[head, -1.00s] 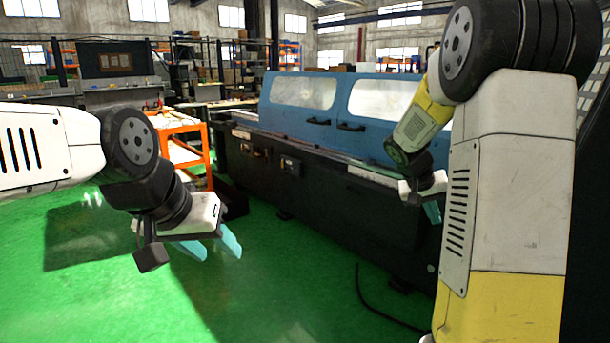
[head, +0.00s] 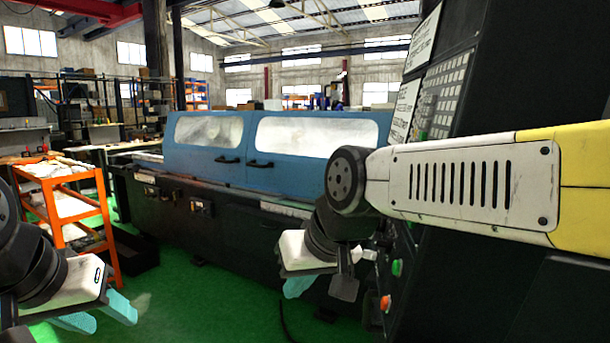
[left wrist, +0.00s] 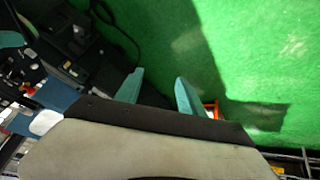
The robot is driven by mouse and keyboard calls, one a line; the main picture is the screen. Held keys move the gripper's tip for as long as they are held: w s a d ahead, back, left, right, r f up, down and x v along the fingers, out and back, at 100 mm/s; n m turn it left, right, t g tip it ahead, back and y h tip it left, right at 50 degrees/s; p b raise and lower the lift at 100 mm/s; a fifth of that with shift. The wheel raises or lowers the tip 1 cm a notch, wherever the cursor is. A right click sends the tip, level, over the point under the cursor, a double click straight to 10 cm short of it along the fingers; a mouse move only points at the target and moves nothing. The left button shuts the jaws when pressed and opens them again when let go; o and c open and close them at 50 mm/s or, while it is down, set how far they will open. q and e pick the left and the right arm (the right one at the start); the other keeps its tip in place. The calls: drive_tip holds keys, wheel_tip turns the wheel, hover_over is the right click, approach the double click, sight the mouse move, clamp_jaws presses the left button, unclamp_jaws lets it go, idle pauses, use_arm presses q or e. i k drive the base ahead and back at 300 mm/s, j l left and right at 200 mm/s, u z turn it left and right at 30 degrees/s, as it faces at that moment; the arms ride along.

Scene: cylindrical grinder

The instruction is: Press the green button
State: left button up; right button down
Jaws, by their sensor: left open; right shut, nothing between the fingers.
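The green button (head: 397,267) sticks out from the side of the dark control cabinet (head: 450,290), low in the head view. An orange-red button (head: 385,302) sits below it. My right gripper (head: 298,286) is shut and empty, to the left of the green button and apart from it, with its teal fingers pointing down-left. My left gripper (head: 102,314) is open and empty at the lower left, far from the buttons. Its two spread fingers also show in the left wrist view (left wrist: 160,92), over the green floor.
The blue-hooded grinder (head: 270,145) stands behind my right gripper. An orange cart (head: 108,225) stands behind my left gripper. A keypad panel (head: 440,100) is on the upper cabinet. Green floor (head: 200,310) lies open between the grippers.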

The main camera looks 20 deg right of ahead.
sight(395, 266)
drive_tip(key=k+j+z, duration=0.15)
drive_tip(key=z, duration=1.5)
